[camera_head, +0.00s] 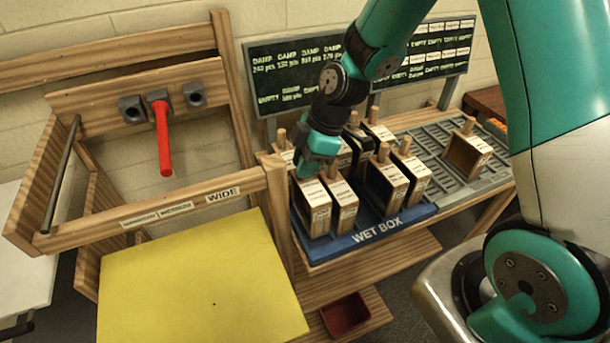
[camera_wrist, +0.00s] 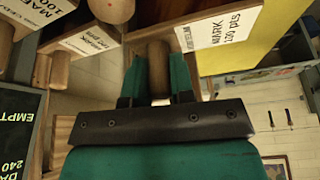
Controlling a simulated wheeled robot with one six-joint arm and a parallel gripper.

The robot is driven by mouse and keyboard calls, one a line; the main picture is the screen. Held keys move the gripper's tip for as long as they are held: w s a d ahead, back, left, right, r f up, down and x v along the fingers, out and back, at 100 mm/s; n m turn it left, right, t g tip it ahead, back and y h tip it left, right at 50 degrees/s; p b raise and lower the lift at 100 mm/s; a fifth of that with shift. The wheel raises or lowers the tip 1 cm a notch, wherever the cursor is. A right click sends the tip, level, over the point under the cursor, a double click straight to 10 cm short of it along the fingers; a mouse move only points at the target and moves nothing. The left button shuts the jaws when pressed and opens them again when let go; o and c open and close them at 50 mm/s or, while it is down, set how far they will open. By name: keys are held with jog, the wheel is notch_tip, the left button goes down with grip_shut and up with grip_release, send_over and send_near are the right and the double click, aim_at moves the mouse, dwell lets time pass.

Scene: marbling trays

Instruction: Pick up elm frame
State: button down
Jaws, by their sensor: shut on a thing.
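My gripper (camera_head: 314,165) is shut on the round wooden dowel handle of a frame (camera_head: 314,208) at the front left of the blue wet box. In the wrist view, the dowel (camera_wrist: 158,68) stands between the two fingers of my gripper (camera_wrist: 157,85). A white label on the held frame (camera_wrist: 219,28) shows there, with partly readable print including "MARK". I cannot read "elm" on any frame. The held frame is upright, level with its neighbour (camera_head: 344,203); I cannot tell whether it is lifted.
More wooden frames (camera_head: 388,185) stand close by in the wet box (camera_head: 378,232). A grey rack (camera_head: 455,185) with one frame is to the right. A wooden stand with a red handle (camera_head: 164,140) and a yellow panel (camera_head: 200,285) are to the left. A dark board (camera_head: 290,75) stands behind.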

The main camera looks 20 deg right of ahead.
notch_tip(320, 180, up, 17)
jog(key=b, duration=0.2)
jog(key=shift+f, duration=0.15)
